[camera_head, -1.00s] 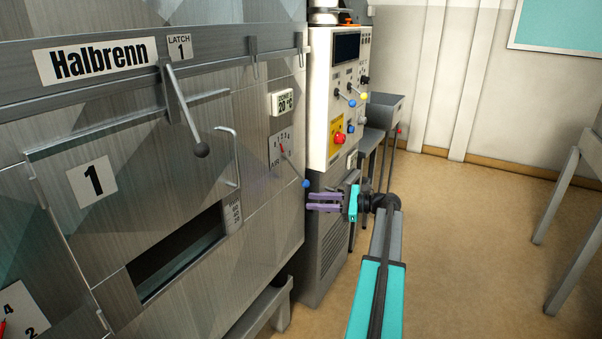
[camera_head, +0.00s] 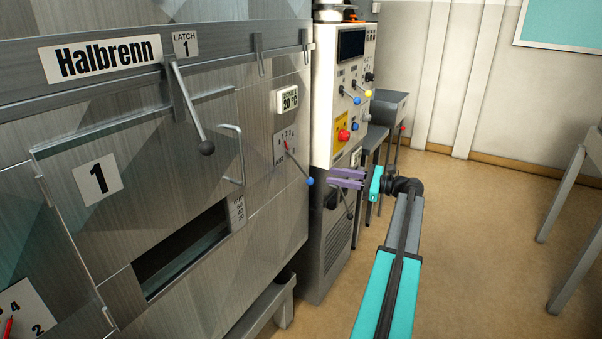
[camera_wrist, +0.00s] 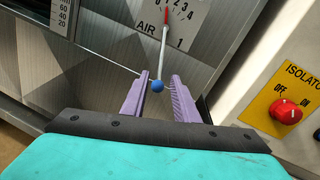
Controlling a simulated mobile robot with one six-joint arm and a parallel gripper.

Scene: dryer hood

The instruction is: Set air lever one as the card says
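Air lever one is a thin rod ending in a blue ball (camera_head: 310,181), hanging down and to the right from the AIR 1 plate (camera_head: 286,147) on the dryer front. In the wrist view the blue ball (camera_wrist: 157,86) appears between the fingertips of my gripper (camera_wrist: 162,76), with space to the right finger. The red pointer (camera_wrist: 166,14) is on the low side of the plate's scale; its exact mark is unclear. In the head view my gripper (camera_head: 331,178) is open and empty, right of the ball and apart from it. I cannot identify the setting card.
A white control panel (camera_head: 346,60) with small levers and a red isolator knob (camera_wrist: 286,108) stands right of the dryer. A latch lever (camera_head: 206,148) and a bent door handle (camera_head: 238,155) stick out to the left.

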